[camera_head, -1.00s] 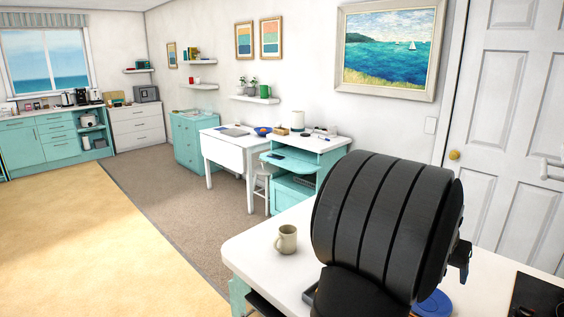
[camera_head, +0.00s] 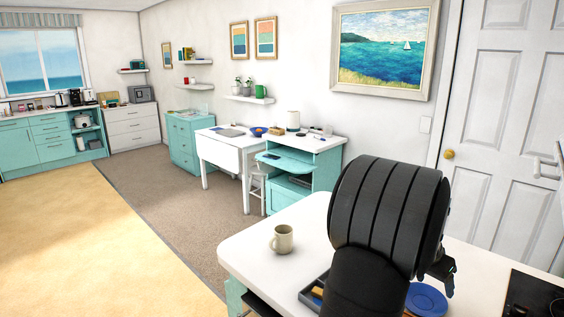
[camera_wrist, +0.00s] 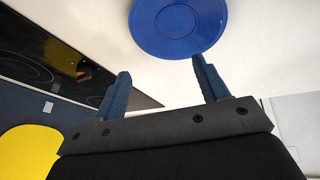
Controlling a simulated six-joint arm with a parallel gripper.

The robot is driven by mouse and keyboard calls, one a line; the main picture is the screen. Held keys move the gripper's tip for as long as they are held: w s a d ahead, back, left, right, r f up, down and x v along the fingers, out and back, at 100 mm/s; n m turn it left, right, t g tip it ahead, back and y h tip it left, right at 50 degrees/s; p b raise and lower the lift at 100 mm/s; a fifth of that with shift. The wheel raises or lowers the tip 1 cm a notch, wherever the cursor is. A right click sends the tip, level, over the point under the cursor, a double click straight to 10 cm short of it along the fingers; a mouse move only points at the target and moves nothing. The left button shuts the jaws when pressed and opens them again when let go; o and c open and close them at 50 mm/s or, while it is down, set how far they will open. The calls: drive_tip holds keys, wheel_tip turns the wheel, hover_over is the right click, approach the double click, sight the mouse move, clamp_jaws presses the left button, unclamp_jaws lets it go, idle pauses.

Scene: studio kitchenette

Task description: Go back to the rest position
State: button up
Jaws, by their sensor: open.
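My gripper (camera_wrist: 160,82) shows in the wrist view with its two blue fingers spread apart and nothing between them. In the head view my dark arm stands over the white counter, and the gripper's end (camera_head: 447,272) is mostly hidden behind it at the right. A blue plate (camera_wrist: 178,25) lies on the counter beyond the fingertips in the wrist view. It also shows in the head view (camera_head: 427,300), partly hidden by my arm.
A dark tray (camera_head: 312,293) lies beside my arm, partly hidden. A black cooktop (camera_head: 533,299) is at the right. A yellow object (camera_wrist: 27,152) shows at the wrist view's lower left.

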drive_tip(key=shift+w+a+f, duration=0.25)
drive_tip(key=shift+w+f, duration=0.15)
drive_tip(key=shift+w, duration=0.25)
drive_tip(key=shift+w+f, duration=0.3)
drive_tip(key=shift+f, duration=0.6)
drive_tip(key=o, duration=0.3)
drive_tip(key=shift+a+r, duration=0.1)
drive_tip(key=shift+a, duration=0.1)
drive_tip(key=o, duration=0.4)
drive_tip(key=shift+n+y, duration=0.4)
drive_tip(key=shift+y, duration=0.4)
drive_tip(key=w+a+r, duration=0.1)
drive_tip(key=a, duration=0.2)
drive_tip(key=w+a+r, duration=0.3)
drive_tip(key=a+r, duration=0.1)
drive_tip(key=a, duration=0.1)
drive_tip(key=shift+w+a+r, duration=0.1)
drive_tip(key=shift+w+a, duration=0.05)
drive_tip(key=shift+a, duration=0.2)
drive_tip(key=w+a+r+n+g+y, duration=0.1)
drive_tip(key=a+r+y, duration=0.1)
drive_tip(key=a+r, duration=0.35)
drive_tip(key=w+a+r+n+y, duration=0.1)
drive_tip(key=a+r, duration=0.1)
drive_tip(key=a, duration=0.6)
drive_tip(key=f, duration=0.9)
drive_tip(key=shift+a+f, duration=0.35)
drive_tip(key=shift+f, duration=0.05)
drive_tip(key=shift+r, duration=0.1)
